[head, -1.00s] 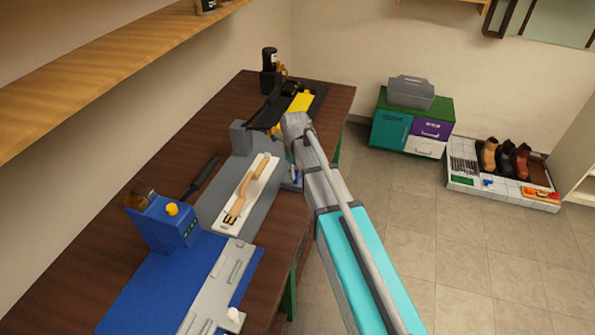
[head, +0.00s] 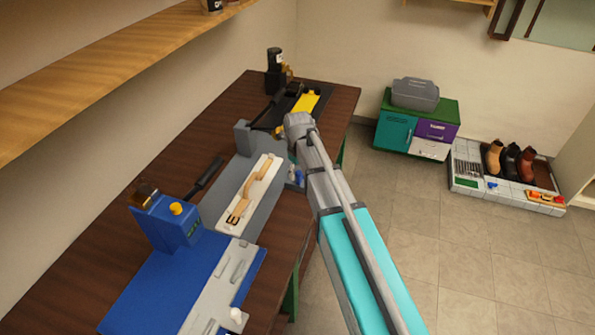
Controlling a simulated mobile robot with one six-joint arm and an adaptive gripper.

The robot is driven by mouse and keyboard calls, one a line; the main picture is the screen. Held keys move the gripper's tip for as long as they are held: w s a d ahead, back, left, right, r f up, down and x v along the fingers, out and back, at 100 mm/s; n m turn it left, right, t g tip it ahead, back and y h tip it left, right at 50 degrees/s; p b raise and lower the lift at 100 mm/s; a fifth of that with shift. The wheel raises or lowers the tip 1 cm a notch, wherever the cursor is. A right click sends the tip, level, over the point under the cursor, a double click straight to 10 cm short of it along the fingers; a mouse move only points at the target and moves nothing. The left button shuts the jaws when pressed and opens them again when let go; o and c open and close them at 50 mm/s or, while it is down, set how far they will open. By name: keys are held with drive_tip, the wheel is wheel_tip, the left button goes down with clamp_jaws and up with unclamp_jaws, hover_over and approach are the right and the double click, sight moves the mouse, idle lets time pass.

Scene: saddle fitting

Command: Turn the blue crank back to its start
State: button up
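A small blue part (head: 298,178), which looks like the blue crank, shows at the right side of the grey fixture (head: 268,211) on the bench. My arm comes in from the lower right, and its wrist hides part of that spot. My gripper is hidden behind or below the wrist, so its fingers and any contact with the crank cannot be seen. A tan strap (head: 246,196) with a dark buckle lies on the white plate (head: 262,191) on the fixture. The crank's turn angle cannot be made out.
A blue machine (head: 163,222) with a yellow knob (head: 176,208) stands at the bench's near left. A yellow piece (head: 306,103) in a black tray and a dark bottle (head: 274,70) are at the far end. Floor right of the bench is clear before the cabinet (head: 415,128).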

drive_tip(key=shift+s+d, duration=0.1)
drive_tip(key=shift+s, duration=0.05)
idle(0.3)
drive_tip(key=shift+s+d+n, duration=0.7)
drive_tip(key=shift+s+n, duration=0.1)
drive_tip(key=shift+n, duration=0.4)
drive_tip(key=s+d+n, duration=0.5)
drive_tip(key=s+n, duration=0.3)
drive_tip(key=n, duration=0.4)
drive_tip(key=s+d+n, duration=0.6)
drive_tip(key=s+n, duration=0.2)
drive_tip(key=n, duration=0.5)
drive_tip(key=shift+n, duration=0.3)
